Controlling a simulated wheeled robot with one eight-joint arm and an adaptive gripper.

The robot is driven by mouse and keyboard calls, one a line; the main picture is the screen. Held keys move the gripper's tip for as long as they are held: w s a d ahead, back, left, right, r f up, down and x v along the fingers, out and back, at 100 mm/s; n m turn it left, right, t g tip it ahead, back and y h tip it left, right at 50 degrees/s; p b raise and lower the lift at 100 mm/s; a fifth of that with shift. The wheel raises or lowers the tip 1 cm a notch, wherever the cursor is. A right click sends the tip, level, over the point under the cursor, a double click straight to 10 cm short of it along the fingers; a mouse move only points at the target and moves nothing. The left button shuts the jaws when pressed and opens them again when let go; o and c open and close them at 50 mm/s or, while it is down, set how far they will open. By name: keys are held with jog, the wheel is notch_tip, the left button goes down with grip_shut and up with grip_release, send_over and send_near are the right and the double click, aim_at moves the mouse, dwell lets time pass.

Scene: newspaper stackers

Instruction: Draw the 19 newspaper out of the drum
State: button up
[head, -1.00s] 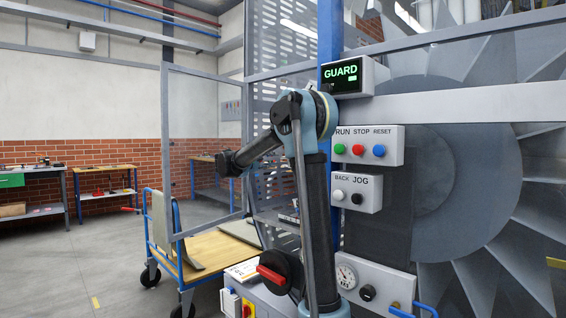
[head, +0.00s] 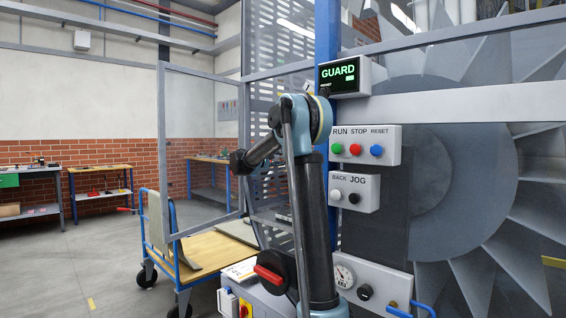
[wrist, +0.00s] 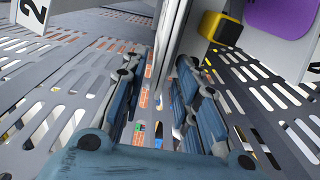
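The drum (head: 430,200) is a large grey wheel with many vanes behind the guard frame at the right of the head view. I cannot pick out a newspaper marked 19 in either view. My gripper (wrist: 160,62) shows in the wrist view with its two blue-grey fingers apart. A pale thin panel (wrist: 172,45) runs edge-on in the gap or just beyond it; I cannot tell whether the fingers touch it. A white sheet with a purple patch (wrist: 280,18) is at upper right. In the head view the gripper is not clearly seen.
Slotted grey plates (wrist: 55,65) lie on both sides of the gripper, with a number 2 label (wrist: 12,70). A yellow-and-black block (wrist: 215,27) is close by.

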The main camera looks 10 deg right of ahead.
jog(key=shift+d, duration=0.1)
grip_shut()
jog(key=shift+r, duration=0.1)
dwell(0.3)
jog(key=shift+r, duration=0.4)
jog(key=shift+v, duration=15)
